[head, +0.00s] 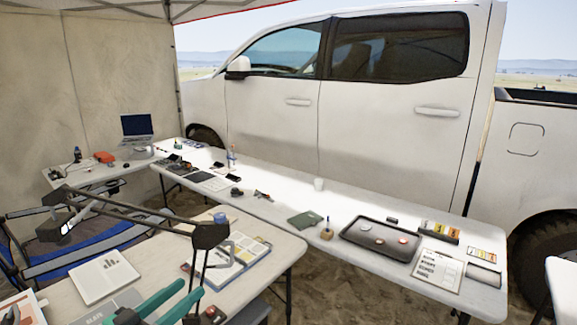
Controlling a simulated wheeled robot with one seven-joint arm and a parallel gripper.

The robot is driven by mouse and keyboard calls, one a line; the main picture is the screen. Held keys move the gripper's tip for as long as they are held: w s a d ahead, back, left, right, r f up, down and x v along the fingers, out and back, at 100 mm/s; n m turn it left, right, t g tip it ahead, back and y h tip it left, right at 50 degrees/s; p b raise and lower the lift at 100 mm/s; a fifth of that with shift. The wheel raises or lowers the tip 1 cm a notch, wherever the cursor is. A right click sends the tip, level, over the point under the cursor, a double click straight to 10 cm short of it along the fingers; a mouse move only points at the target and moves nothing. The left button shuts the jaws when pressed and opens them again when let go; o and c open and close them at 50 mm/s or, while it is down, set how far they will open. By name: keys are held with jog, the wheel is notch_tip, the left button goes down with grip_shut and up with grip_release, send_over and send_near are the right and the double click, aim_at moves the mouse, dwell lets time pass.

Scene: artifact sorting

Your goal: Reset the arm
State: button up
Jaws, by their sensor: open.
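My arm and gripper do not show in the head view, so I cannot see their pose. A long white folding table (290,196) runs along the side of a white pickup truck. A dark tray (352,235) lies near its right end, with a few small round pieces in it. A sheet with printed text and pictures (436,268) lies right of the tray. Small boxes with yellow and orange labels (440,231) stand behind the sheet.
Folding chair frames, one with blue fabric (100,243), crowd the lower left. The truck (370,140) closes off the back. Sandy ground (345,300) shows between the tables.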

jog(key=d+f+n+y, duration=0.2)
jog(key=d+f+n, duration=0.1)
jog(key=f, duration=0.6)
jog(key=d+f+n+y, duration=0.3)
jog(key=d+f, duration=0.1)
jog(key=f, duration=0.6)
jog(key=s+d+f+n+y, duration=0.25)
jog(key=s+d+f, duration=0.25)
jog(key=s+f, duration=0.5)
jog(key=s+d+f+m+y, duration=0.1)
jog(key=s+d, duration=0.2)
jog(key=s, duration=0.4)
jog(key=s+d+f+g+y, duration=0.1)
jog(key=s+d, duration=0.1)
jog(key=s, duration=0.5)
jog(key=s+d+f+m+y, duration=0.1)
jog(key=s+d+f, duration=0.15)
jog(key=s, duration=0.45)
jog(key=s+d+r+m+h, duration=0.1)
jog(key=s+d+r+m, duration=0.1)
jog(key=s+d+r, duration=0.2)
jog(key=s+r, duration=0.3)
jog(key=s, duration=0.1)
jog(key=shift+t, duration=0.4)
jog(key=shift+h, duration=0.25)
jog(key=c, duration=0.4)
jog(key=shift+o, duration=0.2)
